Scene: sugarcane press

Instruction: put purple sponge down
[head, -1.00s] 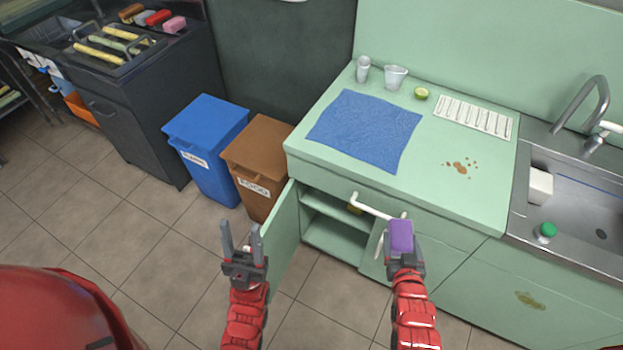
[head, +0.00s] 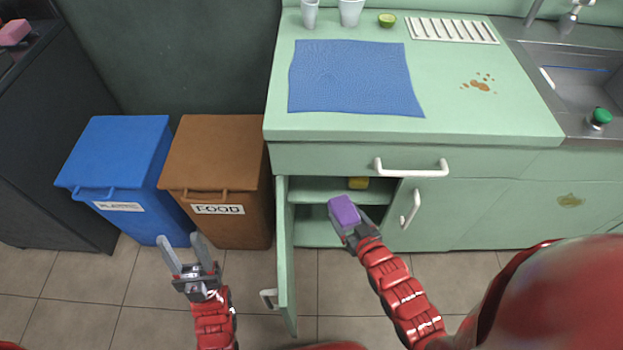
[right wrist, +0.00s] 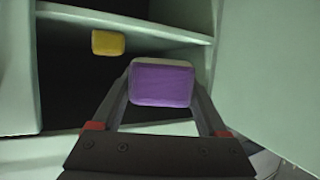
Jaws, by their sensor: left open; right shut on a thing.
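The purple sponge (head: 344,211) is held between the fingers of my right gripper (head: 350,228), in front of the open lower cabinet. In the right wrist view the sponge (right wrist: 161,84) sits at the fingertips, with a pale layer on its upper edge. Behind it is the cabinet shelf (head: 318,190). A yellow sponge-like block (head: 358,183) is on or by that shelf; it also shows in the right wrist view (right wrist: 108,42). My left gripper (head: 184,258) is open and empty, in front of the bins.
The cabinet door (head: 286,250) stands open between my two arms. A blue bin (head: 118,165) and a brown food bin (head: 217,165) stand to the left. The counter holds a blue cloth (head: 352,80), cups, a lime half (head: 387,19) and brown stains (head: 478,86).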

